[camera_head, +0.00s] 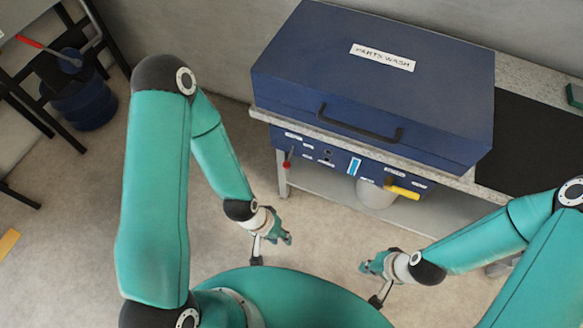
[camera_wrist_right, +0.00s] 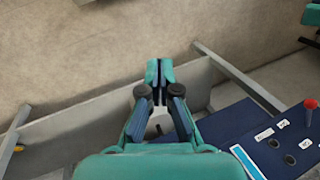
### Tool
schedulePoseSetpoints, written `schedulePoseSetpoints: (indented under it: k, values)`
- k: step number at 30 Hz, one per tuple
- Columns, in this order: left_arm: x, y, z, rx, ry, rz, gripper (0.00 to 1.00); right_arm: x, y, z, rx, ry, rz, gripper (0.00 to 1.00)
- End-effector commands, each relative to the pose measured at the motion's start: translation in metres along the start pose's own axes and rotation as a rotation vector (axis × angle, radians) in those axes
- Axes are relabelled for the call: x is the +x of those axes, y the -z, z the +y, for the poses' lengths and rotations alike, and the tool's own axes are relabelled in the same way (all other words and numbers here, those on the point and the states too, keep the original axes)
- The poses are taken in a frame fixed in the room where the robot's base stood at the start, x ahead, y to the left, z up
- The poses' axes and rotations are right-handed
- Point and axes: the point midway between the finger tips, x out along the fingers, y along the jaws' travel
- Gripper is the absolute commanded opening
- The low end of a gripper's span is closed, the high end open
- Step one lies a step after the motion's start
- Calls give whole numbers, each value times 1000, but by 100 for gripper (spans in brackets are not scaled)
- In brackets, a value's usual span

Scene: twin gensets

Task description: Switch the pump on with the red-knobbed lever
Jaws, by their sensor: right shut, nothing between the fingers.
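The red-knobbed lever (camera_head: 287,162) is on the left of the blue control panel (camera_head: 340,163), on the front of the parts washer (camera_head: 375,75). Its red knob shows in the right wrist view (camera_wrist_right: 310,104) at the right edge. My left gripper (camera_head: 286,238) hangs in front of and below the panel, apart from the lever; its finger gap is too small to tell. My right gripper (camera_head: 366,267) is lower and further right, clear of the panel. In the right wrist view its fingertips (camera_wrist_right: 158,72) are together with nothing between them.
A yellow handle (camera_head: 403,192) sticks out at the panel's right, by a pale round container (camera_head: 375,194). The closed lid has a dark handle (camera_head: 360,124). A black mat (camera_head: 530,140) lies on the bench at right. The floor before the panel is clear.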

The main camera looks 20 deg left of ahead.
Motion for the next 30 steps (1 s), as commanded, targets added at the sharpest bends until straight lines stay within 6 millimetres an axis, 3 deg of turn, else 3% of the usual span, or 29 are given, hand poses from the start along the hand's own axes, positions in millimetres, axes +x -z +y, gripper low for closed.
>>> schedulePoseSetpoints:
  k: [8,16,22,30]
  values:
    - [0,0,0,0,0,0,31,0,8,-4,293,20,29,0]
    - [3,0,-1,0,0,0,31,-5,45,-23,699,153,106,0]
    - [38,0,-14,0,0,0,31,1,92,-48,921,342,157,0]
    - [112,0,-40,0,0,0,31,2,143,-103,1044,651,129,0]
